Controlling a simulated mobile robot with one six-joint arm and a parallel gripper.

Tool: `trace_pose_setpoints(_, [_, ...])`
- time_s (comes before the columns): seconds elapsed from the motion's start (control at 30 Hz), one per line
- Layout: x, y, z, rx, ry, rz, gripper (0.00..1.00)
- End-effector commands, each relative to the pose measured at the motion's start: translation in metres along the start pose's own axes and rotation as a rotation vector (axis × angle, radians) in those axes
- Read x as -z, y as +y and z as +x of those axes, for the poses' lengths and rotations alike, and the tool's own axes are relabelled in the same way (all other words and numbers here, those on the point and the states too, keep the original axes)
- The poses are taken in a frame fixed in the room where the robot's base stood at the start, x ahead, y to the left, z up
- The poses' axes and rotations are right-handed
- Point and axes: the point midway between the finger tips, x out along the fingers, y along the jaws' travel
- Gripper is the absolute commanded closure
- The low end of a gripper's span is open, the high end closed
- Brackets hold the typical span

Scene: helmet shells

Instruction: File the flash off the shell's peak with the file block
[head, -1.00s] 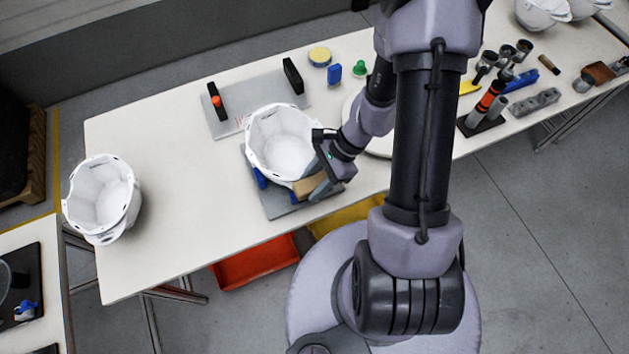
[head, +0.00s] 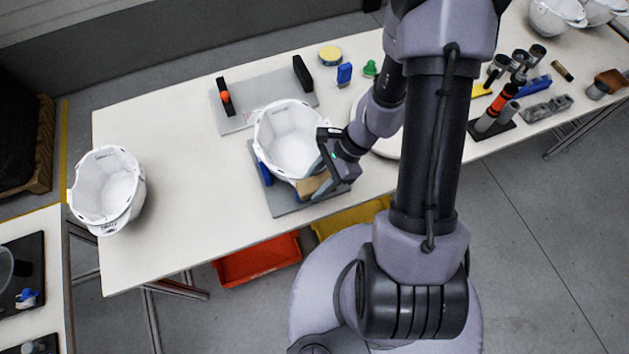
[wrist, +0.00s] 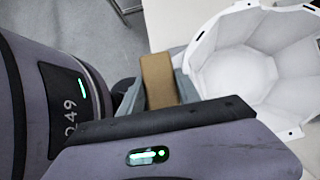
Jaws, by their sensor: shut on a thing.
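The white helmet shell (head: 290,142) sits open side up on a grey fixture plate (head: 290,210) with blue supports, at the front middle of the table. My gripper (head: 322,182) is at the shell's front right side, shut on the tan file block (head: 308,185). The block lies close to the shell's lower front rim; I cannot tell whether they touch. In the wrist view the file block (wrist: 158,82) stands out past the jaw, with the shell (wrist: 255,70) to its right. The flash on the peak is too small to make out.
A second white shell (head: 106,190) stands at the table's left end. Behind the fixture lies a grey plate (head: 262,100) with black uprights. A yellow round tin (head: 330,55), a blue block (head: 344,74) and a green knob (head: 370,68) stand behind. Table space at left is clear.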

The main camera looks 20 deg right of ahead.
Motion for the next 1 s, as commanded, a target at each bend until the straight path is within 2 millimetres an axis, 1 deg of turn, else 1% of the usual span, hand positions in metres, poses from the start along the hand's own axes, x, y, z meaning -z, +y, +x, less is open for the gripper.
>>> trace_pose_setpoints(0.4, [-0.032,0.000,-0.050,0.000,0.000,-0.001,0.93])
trace_pose_setpoints(0.57, [-0.043,0.000,-0.067,0.000,-0.001,0.000,0.93])
trace_pose_setpoints(1.0, [-0.043,0.000,-0.066,0.000,0.000,0.000,0.93])
